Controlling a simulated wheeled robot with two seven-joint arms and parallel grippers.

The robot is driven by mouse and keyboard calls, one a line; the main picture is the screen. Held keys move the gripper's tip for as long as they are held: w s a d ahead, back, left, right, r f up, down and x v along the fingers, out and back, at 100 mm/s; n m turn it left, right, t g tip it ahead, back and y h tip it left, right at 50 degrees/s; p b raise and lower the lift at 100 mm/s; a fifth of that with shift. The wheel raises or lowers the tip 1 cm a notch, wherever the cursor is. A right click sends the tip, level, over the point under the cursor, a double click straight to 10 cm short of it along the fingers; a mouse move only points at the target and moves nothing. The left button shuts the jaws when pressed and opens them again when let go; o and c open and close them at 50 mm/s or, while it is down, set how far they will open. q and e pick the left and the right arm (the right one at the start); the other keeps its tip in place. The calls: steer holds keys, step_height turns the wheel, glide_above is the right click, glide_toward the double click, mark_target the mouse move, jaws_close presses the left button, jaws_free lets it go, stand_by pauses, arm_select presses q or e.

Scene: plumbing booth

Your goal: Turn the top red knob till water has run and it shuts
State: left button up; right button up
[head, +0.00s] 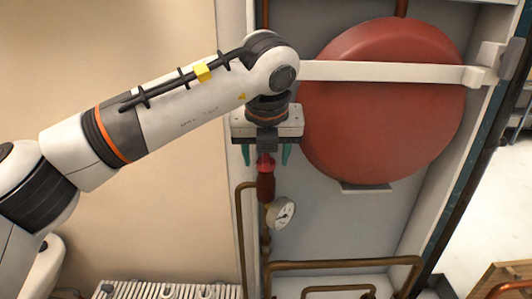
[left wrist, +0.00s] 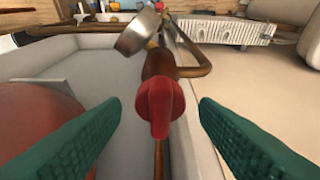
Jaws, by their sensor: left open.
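The red knob (left wrist: 158,105) sits in the middle of the left wrist view, on a copper pipe. In the head view the knob (head: 265,163) shows just below my left gripper (head: 266,156). My left gripper is open, its green fingers (left wrist: 70,135) apart on either side of the knob with a gap on each side. No contact shows. In the head view the wrist hides the pipe above the knob. No running water is visible. My right gripper is not in view.
A round gauge (head: 280,213) sits on the pipe below the knob. A large red tank (head: 385,100) with a white strap (head: 385,72) fills the cabinet to the right. Copper pipes (head: 340,265) run along the bottom. A white radiator (head: 165,291) stands lower left.

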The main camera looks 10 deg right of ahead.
arm_select(q)
steer(key=shift+r, duration=0.1)
steer(key=b+v, duration=0.1)
steer(key=v, duration=1)
steer(key=shift+s+r+b, duration=0.15)
steer(key=shift+r+b, duration=0.25)
